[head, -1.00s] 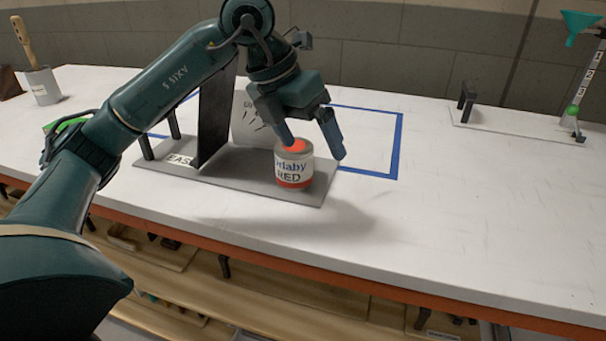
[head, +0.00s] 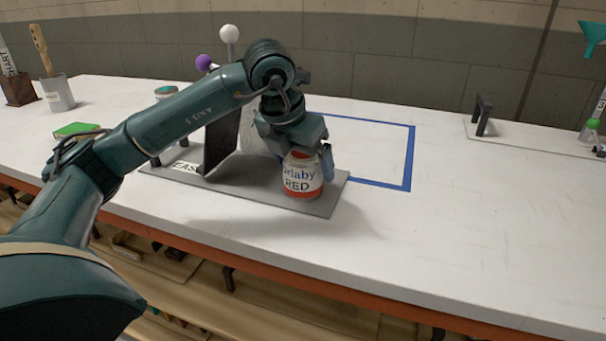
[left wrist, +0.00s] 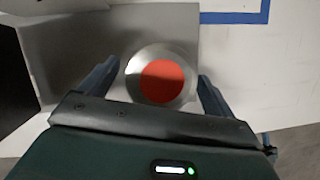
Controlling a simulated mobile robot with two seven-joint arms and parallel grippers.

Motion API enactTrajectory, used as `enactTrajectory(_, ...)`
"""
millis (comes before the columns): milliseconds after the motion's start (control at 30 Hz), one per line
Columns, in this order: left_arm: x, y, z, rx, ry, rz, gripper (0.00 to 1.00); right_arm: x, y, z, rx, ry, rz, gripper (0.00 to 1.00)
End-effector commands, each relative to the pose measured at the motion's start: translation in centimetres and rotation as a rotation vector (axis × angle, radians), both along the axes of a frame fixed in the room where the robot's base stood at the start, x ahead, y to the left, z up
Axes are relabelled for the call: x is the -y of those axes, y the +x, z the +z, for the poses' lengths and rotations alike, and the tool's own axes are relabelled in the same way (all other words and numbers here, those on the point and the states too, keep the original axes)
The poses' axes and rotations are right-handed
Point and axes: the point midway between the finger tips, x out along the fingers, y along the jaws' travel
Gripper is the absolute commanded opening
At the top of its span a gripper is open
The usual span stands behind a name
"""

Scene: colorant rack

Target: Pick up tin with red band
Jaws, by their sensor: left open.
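The tin with the red band (head: 301,176) stands upright on the right end of a grey board (head: 230,197); its label reads "RED". In the left wrist view the tin's lid (left wrist: 162,81) shows a red disc with a metal rim. My left gripper (head: 308,165) is over the tin from above, with its fingers down on either side. In the left wrist view the open fingers (left wrist: 157,88) flank the tin, with a small gap visible on the right side. The left finger is close to the rim; contact cannot be told. My right gripper is not in view.
A dark upright plate (head: 222,143) stands on the board left of the tin. A blue taped outline (head: 411,160) lies behind it on the white table (head: 430,225). A green box (head: 77,129) lies at the left. The table's right side is mostly clear.

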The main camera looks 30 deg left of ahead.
Motion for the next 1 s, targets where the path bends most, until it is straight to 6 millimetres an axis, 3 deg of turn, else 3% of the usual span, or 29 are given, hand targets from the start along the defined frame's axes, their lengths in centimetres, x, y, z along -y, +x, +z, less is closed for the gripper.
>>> enactTrajectory(200, 0.0, 0.9, -2.4, -0.001, -0.001, 0.001, 0.90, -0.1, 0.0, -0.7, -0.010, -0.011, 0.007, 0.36)
enactTrajectory(433, 0.1, 1.0, -2.5, 0.000, -0.001, 0.000, 0.90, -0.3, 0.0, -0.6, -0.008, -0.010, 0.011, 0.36)
enactTrajectory(1000, 0.1, 1.0, -2.4, 0.000, -0.001, 0.000, 0.44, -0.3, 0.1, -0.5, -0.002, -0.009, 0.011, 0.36)
